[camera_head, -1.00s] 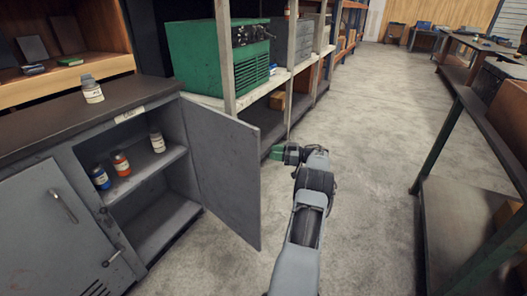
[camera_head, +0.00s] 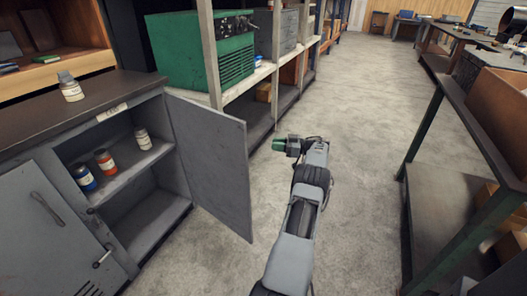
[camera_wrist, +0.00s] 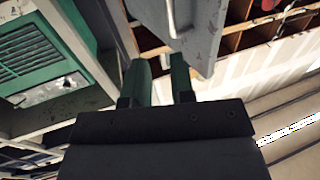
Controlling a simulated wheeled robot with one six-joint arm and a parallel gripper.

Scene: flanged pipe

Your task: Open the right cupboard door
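The right cupboard door (camera_head: 212,160) is a grey panel swung wide open, hinged at the right side of the cupboard opening. My gripper (camera_head: 278,145) has green fingers and is in the free space just right of the door's outer edge, apparently apart from it. In the wrist view my gripper (camera_wrist: 160,65) has its two fingers apart with nothing between them. A grey panel corner (camera_wrist: 198,40), apparently the door, shows just beyond the fingertips.
The grey cupboard (camera_head: 70,145) has a dark top with a bottle (camera_head: 71,90). Several small bottles stand on its inner shelf (camera_head: 135,160). Shelving with a green machine (camera_head: 200,50) stands behind the door. A workbench (camera_head: 460,150) is at right; the floor (camera_head: 355,110) between is clear.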

